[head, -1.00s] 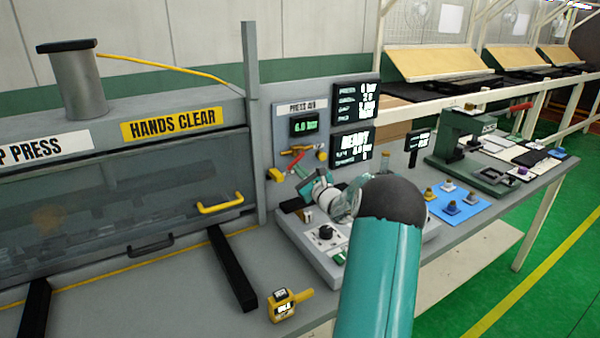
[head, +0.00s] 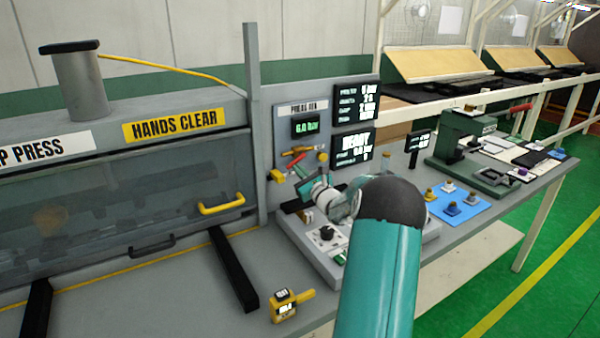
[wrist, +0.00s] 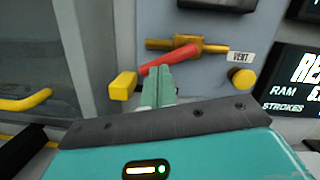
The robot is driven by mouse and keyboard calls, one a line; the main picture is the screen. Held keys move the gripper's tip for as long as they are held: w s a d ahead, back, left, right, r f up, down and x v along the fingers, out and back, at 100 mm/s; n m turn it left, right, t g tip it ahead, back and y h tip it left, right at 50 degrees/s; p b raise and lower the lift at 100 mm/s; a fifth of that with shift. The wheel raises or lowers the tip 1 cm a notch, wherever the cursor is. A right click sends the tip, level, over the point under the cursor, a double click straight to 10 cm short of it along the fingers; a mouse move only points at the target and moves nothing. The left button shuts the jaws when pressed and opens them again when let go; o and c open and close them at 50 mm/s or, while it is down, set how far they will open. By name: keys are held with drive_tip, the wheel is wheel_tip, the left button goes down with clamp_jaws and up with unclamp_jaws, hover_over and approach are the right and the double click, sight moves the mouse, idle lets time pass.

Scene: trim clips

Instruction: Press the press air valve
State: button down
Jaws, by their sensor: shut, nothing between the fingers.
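The press air valve is a brass body (wrist: 185,47) with a red lever (wrist: 168,59) on the grey panel. In the wrist view the lever slants from lower left to upper right, and a VENT label (wrist: 240,56) sits to its right. In the head view the red lever (head: 296,162) is below the small green 6.0 bar display. My gripper (wrist: 159,72) is shut and empty. Its green fingertips are right at the underside of the lever's lower-left part; I cannot tell whether they touch. In the head view my gripper (head: 300,176) is small and partly hidden by my wrist.
Yellow knobs (wrist: 122,86) (wrist: 242,78) flank the valve. Left stands the press with a clear guard and yellow handle (head: 221,205). Right are dark screens (head: 355,103). A control box (head: 325,236) lies below my arm, and a yellow gauge (head: 290,304) is on the bench.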

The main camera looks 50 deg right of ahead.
drive_tip(key=shift+w+a+r+m+h, duration=0.1)
drive_tip(key=shift+a+r+m+h, duration=0.15)
drive_tip(key=shift+m, duration=0.45)
drive_tip(key=shift+w+a+r+m+h, duration=0.1)
drive_tip(key=shift+r+m+h, duration=0.2)
drive_tip(key=shift+m, duration=0.4)
idle(0.7)
drive_tip(key=shift+f, duration=0.1)
